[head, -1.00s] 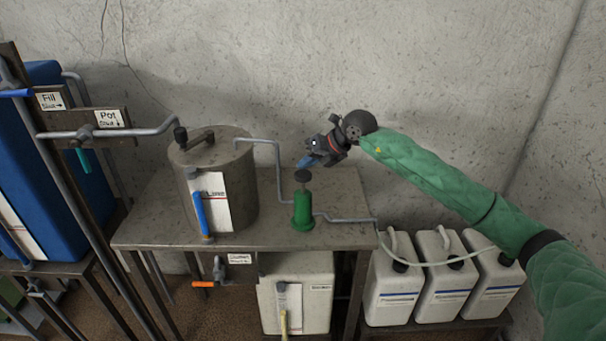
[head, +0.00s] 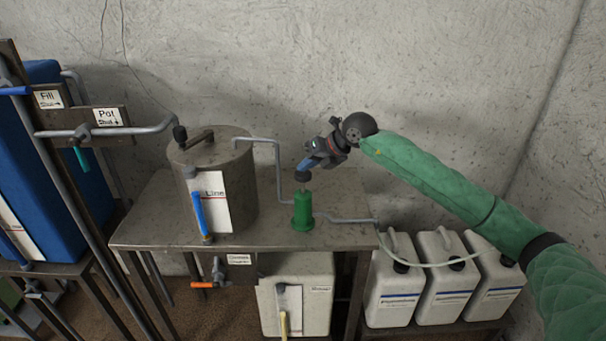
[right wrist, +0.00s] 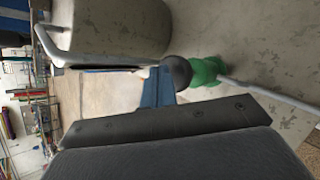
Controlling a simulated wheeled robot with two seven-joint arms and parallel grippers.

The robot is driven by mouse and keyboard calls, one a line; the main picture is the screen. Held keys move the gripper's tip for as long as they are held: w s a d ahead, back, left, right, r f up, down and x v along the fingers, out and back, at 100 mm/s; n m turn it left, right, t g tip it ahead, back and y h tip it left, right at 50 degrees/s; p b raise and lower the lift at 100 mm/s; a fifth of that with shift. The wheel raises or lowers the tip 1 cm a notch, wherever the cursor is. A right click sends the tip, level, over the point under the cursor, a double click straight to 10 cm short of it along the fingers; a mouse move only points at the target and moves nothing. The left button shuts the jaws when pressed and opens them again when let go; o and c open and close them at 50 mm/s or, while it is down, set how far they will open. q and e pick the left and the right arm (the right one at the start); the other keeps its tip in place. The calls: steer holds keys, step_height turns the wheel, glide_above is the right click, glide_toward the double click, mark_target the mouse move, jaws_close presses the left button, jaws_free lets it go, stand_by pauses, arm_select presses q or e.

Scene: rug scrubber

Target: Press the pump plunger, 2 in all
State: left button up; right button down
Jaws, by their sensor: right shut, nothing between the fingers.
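The pump is a green cylinder (head: 303,212) on the metal table, with a dark round plunger knob (head: 303,176) standing above it on a short stem. My right gripper (head: 306,165) comes in from the right and is shut and empty. Its blue fingertips are right at the top of the knob. In the right wrist view, the blue fingers (right wrist: 158,88) reach the dark knob (right wrist: 178,72), with the green body (right wrist: 208,72) beyond it. I cannot tell whether they touch. My left gripper is not in view.
A metal pot (head: 235,175) with a blue-handled valve (head: 199,215) stands left of the pump. A grey pipe (head: 278,165) links pot and pump. White canisters (head: 395,285) stand lower right. The tabletop (head: 150,215) is clear at its left end.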

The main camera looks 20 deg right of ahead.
mark_target(307, 174)
steer(key=shift+f+b, duration=1.4)
steer(key=shift+f, duration=0.4)
stand_by(1.9)
steer(key=shift+r, duration=0.2)
steer(key=shift+r+p, duration=0.55)
steer(key=shift+r, duration=1.6)
steer(key=shift+r+p, duration=0.65)
steer(key=shift+r, duration=1.85)
